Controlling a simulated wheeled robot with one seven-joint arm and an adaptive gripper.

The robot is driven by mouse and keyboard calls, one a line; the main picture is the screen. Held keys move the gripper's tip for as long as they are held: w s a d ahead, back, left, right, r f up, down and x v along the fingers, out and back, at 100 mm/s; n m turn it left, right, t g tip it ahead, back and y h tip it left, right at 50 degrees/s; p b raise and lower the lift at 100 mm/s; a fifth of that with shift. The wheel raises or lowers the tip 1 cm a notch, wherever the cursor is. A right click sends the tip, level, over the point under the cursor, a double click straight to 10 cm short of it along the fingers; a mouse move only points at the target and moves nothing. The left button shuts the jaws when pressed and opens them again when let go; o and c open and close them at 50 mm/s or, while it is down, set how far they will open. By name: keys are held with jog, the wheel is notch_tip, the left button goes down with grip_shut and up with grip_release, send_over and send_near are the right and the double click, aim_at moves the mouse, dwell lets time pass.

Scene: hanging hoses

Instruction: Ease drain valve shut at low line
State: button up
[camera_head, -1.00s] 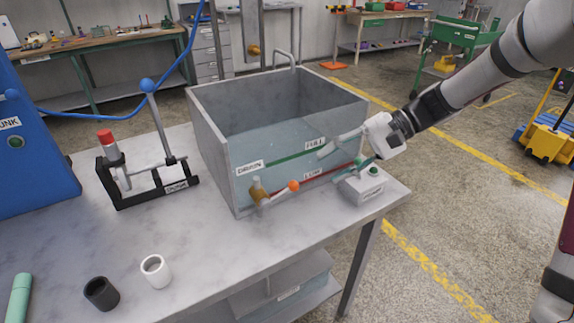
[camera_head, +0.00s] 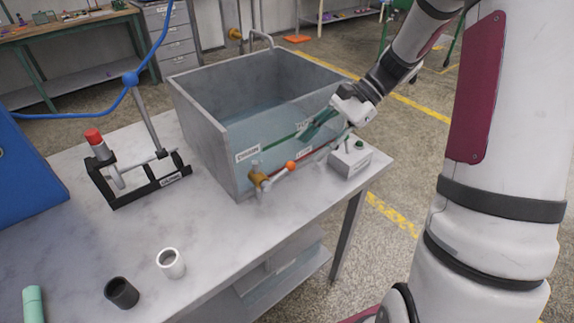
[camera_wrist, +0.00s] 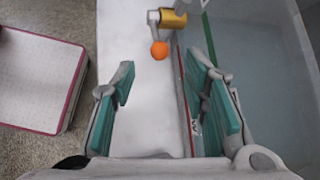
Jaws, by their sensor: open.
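The drain valve (camera_head: 259,180) is a brass body low on the front wall of a grey, clear-fronted tank (camera_head: 200,125). Its lever, ending in an orange ball (camera_head: 291,166), points right along the wall; the ball also shows in the wrist view (camera_wrist: 159,50). Water stands in the tank. A green FULL line and a red LOW line (camera_head: 318,151) cross the front; my gripper partly hides them. My gripper (camera_head: 318,135) is open and empty, with teal pads, right of the valve. In the wrist view the ball is ahead of the parted fingers (camera_wrist: 163,85), apart from them.
A small grey box with a green button (camera_head: 350,158) stands right of the valve, close below my gripper. A black-framed lever stand (camera_head: 140,175) is left of the tank. White (camera_head: 171,263) and black (camera_head: 122,292) cups stand in front; the tabletop between is clear.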

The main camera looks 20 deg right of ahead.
aim_at(291, 164)
jog(key=x, duration=0.8)
jog(key=shift+f, duration=0.1)
grip_shut()
